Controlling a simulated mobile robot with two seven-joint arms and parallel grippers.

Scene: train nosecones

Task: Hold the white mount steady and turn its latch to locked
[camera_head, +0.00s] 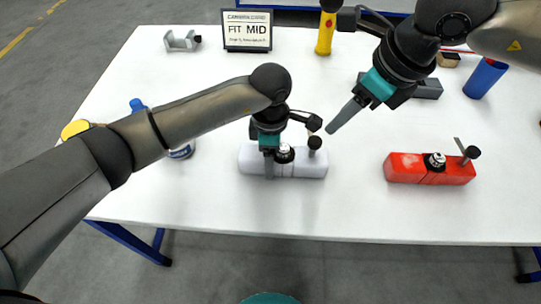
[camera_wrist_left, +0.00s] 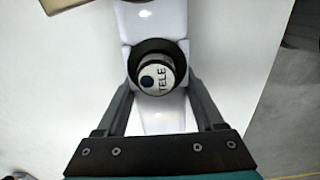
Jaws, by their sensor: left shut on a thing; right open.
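The white mount (camera_head: 310,170) lies on the table in front of my left arm. It has a round black-rimmed knob (camera_head: 284,153) in its middle and a black-tipped latch lever (camera_head: 314,143) standing up toward its right end. My left gripper (camera_head: 268,172) is shut on the mount's body, left of the knob. In the left wrist view the mount (camera_wrist_left: 158,118) lies between the two fingers, with the knob marked TELE (camera_wrist_left: 160,75) just ahead. My right gripper (camera_head: 333,129) is open and empty, above and to the right of the mount, apart from the lever.
A red mount (camera_head: 405,167) with its own lever lies to the right. A grey mount (camera_head: 430,88) is partly behind my right gripper. A FIT MID sign (camera_head: 248,32), a grey bracket (camera_head: 182,42), a yellow cylinder (camera_head: 325,34) and a blue cylinder (camera_head: 484,78) stand farther back. The front table strip is clear.

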